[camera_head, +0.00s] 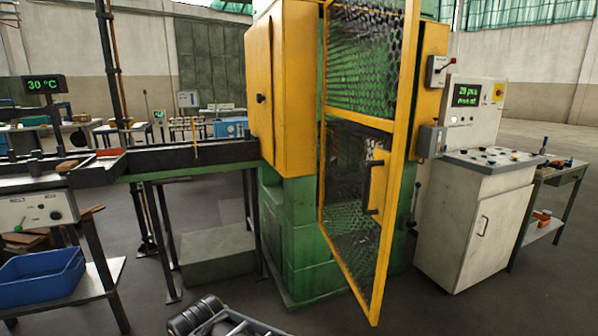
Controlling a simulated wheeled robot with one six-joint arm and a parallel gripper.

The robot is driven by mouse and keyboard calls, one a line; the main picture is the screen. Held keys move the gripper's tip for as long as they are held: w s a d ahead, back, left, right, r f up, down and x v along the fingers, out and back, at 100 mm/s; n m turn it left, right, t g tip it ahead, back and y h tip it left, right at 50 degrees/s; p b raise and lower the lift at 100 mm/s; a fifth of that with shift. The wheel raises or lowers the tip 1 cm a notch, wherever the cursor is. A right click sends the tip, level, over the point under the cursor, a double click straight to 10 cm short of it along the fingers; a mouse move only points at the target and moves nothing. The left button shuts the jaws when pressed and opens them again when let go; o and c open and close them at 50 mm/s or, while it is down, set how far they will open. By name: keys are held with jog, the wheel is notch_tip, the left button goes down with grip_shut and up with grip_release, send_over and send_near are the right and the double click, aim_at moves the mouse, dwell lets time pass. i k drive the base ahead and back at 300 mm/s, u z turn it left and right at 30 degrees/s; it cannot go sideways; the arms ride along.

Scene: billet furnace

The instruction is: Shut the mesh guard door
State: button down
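The mesh guard door (398,190) has a yellow frame with dark mesh panels. It stands open on the green and yellow machine (300,215). Its left edge is at the machine, and its right edge swings out toward me. A dark upright handle (375,188) sits near that free edge. A dark ribbed part with grey bars at the bottom edge, left of the door's lower corner, looks like my arm end with my gripper (255,325). It is cut off by the frame and apart from the door. I cannot make out its fingertips or anything held.
A white control cabinet (465,225) stands right of the door, with a small table (545,215) beyond it. A dark conveyor (190,155) runs in from the left. A bench with a blue bin (42,277) is at lower left. Floor in front of the machine looks clear.

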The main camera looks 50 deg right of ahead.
aim_at(387, 166)
jog(key=u, duration=0.4)
jog(key=i, duration=1)
jog(key=z, duration=1.9)
